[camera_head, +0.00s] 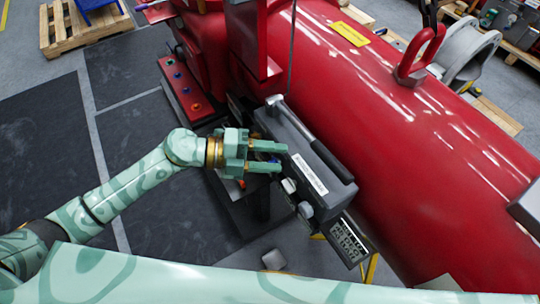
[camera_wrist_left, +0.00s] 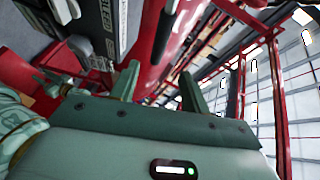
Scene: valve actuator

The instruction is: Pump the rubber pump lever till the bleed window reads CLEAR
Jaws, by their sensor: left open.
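My left gripper (camera_head: 283,156) is open, its two fingers pointing right at the side of a dark grey box (camera_head: 318,188) on the red actuator. It looks empty; whether a fingertip touches the box I cannot tell. A bar with a silver end and black grip (camera_head: 328,158), which looks like the pump lever, lies along the box's top. Below the box is a small panel with lines of text (camera_head: 348,242), too small to read; I cannot tell whether it is the bleed window. In the left wrist view the open fingers (camera_wrist_left: 160,82) show beside the box (camera_wrist_left: 108,22). My right gripper is out of view.
The big red cylinder (camera_head: 440,150) fills the right side. Pale knobs (camera_head: 289,186) stick out of the box near my gripper. A red panel with coloured buttons (camera_head: 186,88) stands behind my left forearm. Dark floor mats (camera_head: 45,145) lie clear at left.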

